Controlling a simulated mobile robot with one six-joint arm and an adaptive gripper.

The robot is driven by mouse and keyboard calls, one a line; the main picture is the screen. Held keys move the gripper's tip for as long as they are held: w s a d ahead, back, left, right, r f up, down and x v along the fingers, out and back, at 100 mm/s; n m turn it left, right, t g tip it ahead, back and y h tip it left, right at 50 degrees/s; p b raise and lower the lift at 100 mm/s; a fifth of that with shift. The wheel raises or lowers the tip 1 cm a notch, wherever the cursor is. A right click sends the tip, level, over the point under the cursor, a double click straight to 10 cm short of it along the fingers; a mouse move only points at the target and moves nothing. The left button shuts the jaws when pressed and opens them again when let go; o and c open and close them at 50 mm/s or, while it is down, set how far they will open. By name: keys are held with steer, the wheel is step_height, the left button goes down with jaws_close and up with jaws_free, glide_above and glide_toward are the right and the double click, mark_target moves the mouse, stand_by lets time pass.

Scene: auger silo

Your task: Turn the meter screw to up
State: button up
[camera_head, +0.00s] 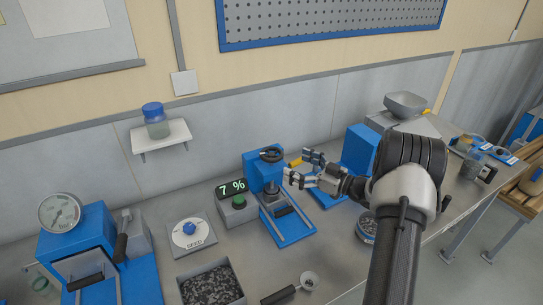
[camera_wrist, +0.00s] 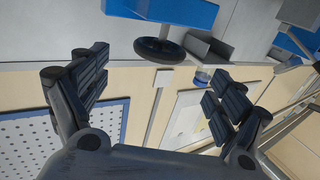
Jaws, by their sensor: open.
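No part is labelled as the meter screw, so I cannot tell for certain which one it is. A blue machine (camera_head: 264,172) stands mid-bench with a black round handwheel (camera_head: 271,155) on top. The handwheel also shows in the wrist view (camera_wrist: 159,50), beyond the fingertips, with the picture upside down. My gripper (camera_head: 299,168) is open and empty, just right of the handwheel and apart from it. Both fingers of my gripper (camera_wrist: 158,85) show spread wide in the wrist view. A round white dial marked SEED (camera_head: 190,236) with a blue knob (camera_head: 189,228) lies to the left.
A display reading 7 % (camera_head: 231,188) and a green button (camera_head: 239,201) are left of the blue machine. A blue press with a gauge (camera_head: 60,212) is far left. A tray of dark seed (camera_head: 210,287) is in front. A jar (camera_head: 155,121) stands on a wall shelf.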

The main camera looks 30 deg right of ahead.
mark_target(261, 150)
steer(key=b+x, duration=0.1)
steer(key=x, duration=0.9)
steer(key=shift+a, duration=0.1)
steer(key=c, duration=1.1)
